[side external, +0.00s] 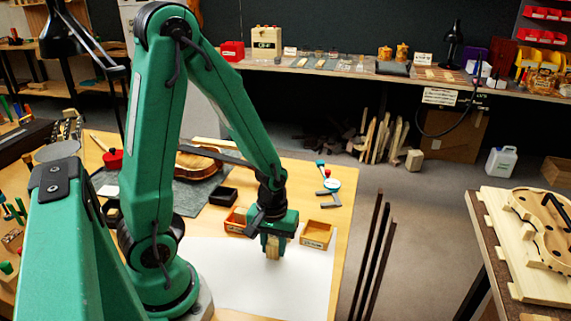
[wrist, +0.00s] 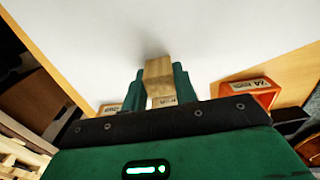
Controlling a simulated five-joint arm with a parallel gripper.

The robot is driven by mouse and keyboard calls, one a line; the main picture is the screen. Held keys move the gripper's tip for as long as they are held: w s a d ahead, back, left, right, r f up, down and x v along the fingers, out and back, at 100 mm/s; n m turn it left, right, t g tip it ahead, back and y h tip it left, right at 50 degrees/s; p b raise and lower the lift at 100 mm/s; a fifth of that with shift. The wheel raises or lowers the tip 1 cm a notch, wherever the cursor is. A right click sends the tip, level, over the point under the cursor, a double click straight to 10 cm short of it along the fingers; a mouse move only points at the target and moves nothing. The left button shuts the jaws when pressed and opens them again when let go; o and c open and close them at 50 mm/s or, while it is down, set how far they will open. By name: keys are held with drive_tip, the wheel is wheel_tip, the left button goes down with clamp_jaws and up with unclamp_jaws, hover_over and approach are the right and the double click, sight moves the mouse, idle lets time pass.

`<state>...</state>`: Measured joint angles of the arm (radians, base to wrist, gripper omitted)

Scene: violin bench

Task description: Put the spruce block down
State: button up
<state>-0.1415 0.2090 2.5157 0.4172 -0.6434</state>
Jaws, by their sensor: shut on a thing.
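The spruce block (wrist: 158,72) is a pale wooden block with a small label on its near end. My gripper (wrist: 160,85) is shut on it, with a green finger on either side. In the side view my gripper (side external: 273,238) points down over the white sheet (side external: 285,290), and the block (side external: 272,250) shows at its tips. A soft shadow lies on the sheet close to the block's far end in the wrist view. I cannot tell whether the block touches the sheet.
An orange tray (side external: 235,221) and a wooden tray (side external: 317,235) stand behind my gripper, left and right. A black tray (side external: 223,196) and a violin body (side external: 198,163) lie farther back. The white sheet in front is clear. Dark upright rods (side external: 372,255) stand off the bench's right edge.

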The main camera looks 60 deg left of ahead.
drive_tip(key=shift+f, duration=0.15)
drive_tip(key=o, duration=0.9)
drive_tip(key=shift+f, duration=0.1)
drive_tip(key=shift+o, duration=0.2)
drive_tip(key=shift+r, duration=0.2)
wheel_tip(320, 180, up, 12)
idle(0.4)
drive_tip(key=shift+r, duration=0.1)
idle(0.5)
wheel_tip(320, 180, up, 10)
drive_tip(key=m+t, duration=0.5)
drive_tip(key=m, duration=0.3)
hover_over(273, 243)
drive_tip(key=s+d, duration=0.3)
drive_tip(key=d, duration=0.1)
drive_tip(key=shift+a+r, duration=0.15)
drive_tip(key=shift+a, duration=0.1)
drive_tip(key=shift+s+d+r+m+t, duration=0.15)
drive_tip(key=shift+s+r+m+t, duration=0.15)
drive_tip(key=shift+r+m, duration=0.2)
